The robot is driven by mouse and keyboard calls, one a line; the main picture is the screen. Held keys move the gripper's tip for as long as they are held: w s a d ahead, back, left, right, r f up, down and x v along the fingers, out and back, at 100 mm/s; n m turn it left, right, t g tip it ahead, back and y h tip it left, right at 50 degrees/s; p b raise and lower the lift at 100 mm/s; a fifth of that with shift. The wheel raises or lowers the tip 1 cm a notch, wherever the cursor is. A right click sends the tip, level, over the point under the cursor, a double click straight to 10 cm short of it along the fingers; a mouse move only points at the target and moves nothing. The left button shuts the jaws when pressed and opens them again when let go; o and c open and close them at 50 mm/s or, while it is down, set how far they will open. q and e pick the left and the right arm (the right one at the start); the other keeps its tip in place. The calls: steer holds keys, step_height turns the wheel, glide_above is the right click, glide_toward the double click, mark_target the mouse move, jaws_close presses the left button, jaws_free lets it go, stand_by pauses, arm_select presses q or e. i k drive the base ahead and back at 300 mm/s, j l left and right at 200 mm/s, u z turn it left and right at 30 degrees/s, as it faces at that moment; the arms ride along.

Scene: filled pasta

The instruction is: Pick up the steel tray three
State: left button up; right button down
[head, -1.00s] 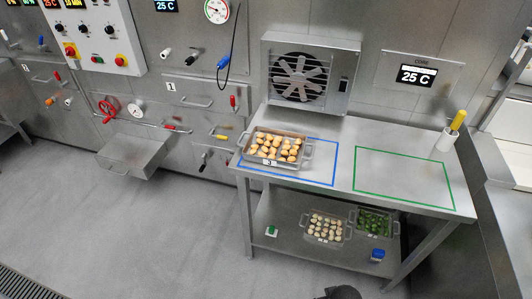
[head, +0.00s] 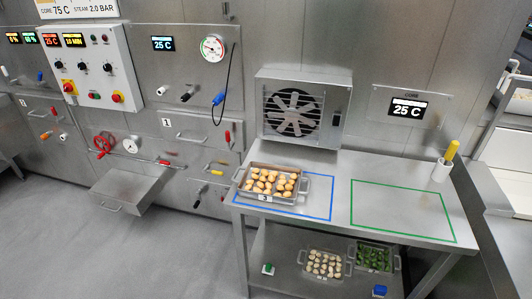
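A steel tray (head: 246,192) filled with tan filled pasta stands on the table's upper top, on the left part of the blue outlined area. Its front label looks like a 3, but it is small. It has a handle at each end, and its left side overlaps the blue line. Neither of my grippers is in the head view.
The steel table (head: 340,175) has a bare green outlined area (head: 400,212) on its right. A fan unit (head: 295,108) stands behind the tray. The lower shelf holds a tray of pale pieces (head: 325,264) and a tray of green pieces (head: 374,256). An open drawer (head: 130,186) juts out at left.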

mark_target(277, 184)
steer(key=k+j+z, duration=0.1)
steer(key=j+z, duration=0.25)
steer(key=k+j+z, duration=0.1)
steer(key=j+z, duration=0.25)
steer(key=j, duration=0.15)
steer(key=k+j+z, duration=0.2)
steer(key=j+z, duration=0.15)
